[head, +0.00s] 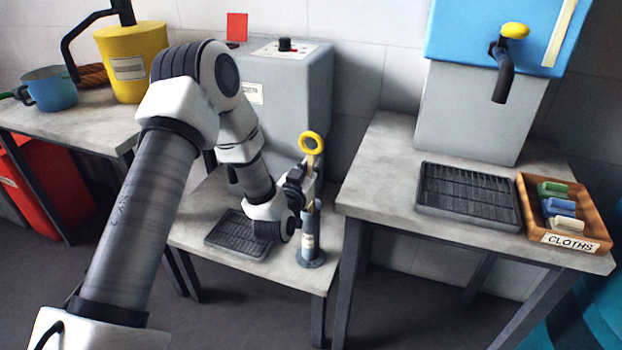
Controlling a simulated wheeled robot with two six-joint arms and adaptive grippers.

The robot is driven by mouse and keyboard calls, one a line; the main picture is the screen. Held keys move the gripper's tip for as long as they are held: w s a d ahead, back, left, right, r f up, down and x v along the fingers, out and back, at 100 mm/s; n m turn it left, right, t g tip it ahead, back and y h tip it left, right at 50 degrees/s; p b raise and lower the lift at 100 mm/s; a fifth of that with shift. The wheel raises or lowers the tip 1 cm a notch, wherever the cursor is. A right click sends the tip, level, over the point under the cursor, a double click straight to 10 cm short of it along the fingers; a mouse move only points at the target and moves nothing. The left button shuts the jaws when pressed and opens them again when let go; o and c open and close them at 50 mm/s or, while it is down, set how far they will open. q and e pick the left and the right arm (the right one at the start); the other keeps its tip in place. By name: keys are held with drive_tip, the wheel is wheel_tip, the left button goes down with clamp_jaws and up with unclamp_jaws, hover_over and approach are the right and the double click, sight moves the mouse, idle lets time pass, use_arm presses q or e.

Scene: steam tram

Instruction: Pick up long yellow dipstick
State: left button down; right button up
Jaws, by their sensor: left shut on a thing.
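The long yellow dipstick (311,143) stands upright, with its yellow ring handle at the top. Its lower part is hidden by my gripper and by a blue-grey tube holder (311,245) with a label and a round foot. My left gripper (308,186) is shut on the dipstick below the ring, just above the holder. I cannot tell how far the dipstick reaches into the holder. My right gripper is not in view.
A grey machine (300,95) stands behind on the low table, with a black drip tray (232,240) in front. To the right, a higher table (385,190) carries another tray (468,196), a blue tank (478,35) and a cloths box (540,236). A yellow can (140,62) and blue pot (52,90) stand left.

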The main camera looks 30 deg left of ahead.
use_arm(q)
wheel_tip(320, 180, up, 52)
drive_tip(key=p, duration=2.3)
